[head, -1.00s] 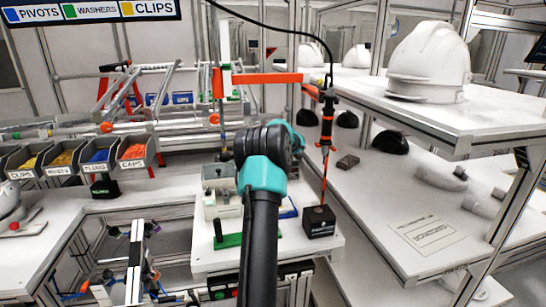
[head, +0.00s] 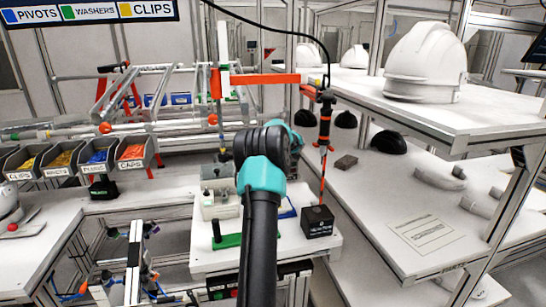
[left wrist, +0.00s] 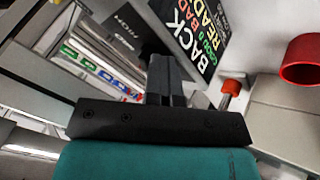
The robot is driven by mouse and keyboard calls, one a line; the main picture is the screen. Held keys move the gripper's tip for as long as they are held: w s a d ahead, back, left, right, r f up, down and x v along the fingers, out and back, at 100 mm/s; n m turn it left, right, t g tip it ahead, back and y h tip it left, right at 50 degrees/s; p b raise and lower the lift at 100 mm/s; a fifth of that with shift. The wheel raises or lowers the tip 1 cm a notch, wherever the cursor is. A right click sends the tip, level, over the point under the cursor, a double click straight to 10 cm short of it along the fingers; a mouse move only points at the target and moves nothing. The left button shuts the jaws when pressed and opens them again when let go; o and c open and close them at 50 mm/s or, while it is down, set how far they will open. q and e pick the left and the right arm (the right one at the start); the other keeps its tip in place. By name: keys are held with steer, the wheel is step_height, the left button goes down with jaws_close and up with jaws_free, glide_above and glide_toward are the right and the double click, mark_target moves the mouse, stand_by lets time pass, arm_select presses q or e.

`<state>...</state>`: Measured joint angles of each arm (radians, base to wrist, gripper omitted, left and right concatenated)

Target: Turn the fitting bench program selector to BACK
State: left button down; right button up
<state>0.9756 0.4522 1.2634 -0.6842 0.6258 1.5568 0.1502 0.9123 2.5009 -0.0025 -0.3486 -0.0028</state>
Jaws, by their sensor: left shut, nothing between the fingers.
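My left gripper (left wrist: 167,78) is shut and empty in the left wrist view. Its black fingertips are close to the lower left of a dark panel (left wrist: 190,30) with printed words, among them BACK, GOOD and BAD. The panel is tilted in this view and partly cut off by the top edge. I cannot make out the selector's knob or its setting; the fingers may hide part of it. In the head view a black and teal arm of mine reaches up over the white bench (head: 205,262), and its gripper is hidden behind the arm. My right gripper does not show.
A red ring-like part (left wrist: 301,60) and a small red-capped post (left wrist: 231,90) are right of the fingers. On the bench are a black block (head: 318,222) and a green handle (head: 228,241). An orange-and-black driver (head: 325,120) hangs above the block.

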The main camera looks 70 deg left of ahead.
arm_select(q)
steer(key=shift+a+r, duration=0.15)
steer(key=shift+a, duration=0.2)
steer(key=shift+s+d, duration=0.25)
steer(key=shift+s, duration=0.1)
steer(key=s+d+r, duration=0.3)
steer(key=d+r, duration=0.4)
steer(key=d, duration=0.1)
steer(key=shift+s+d+r, duration=0.25)
steer(key=shift+d+r, duration=0.1)
steer(key=c, duration=1.8)
jaws_free()
steer(key=shift+c, duration=0.2)
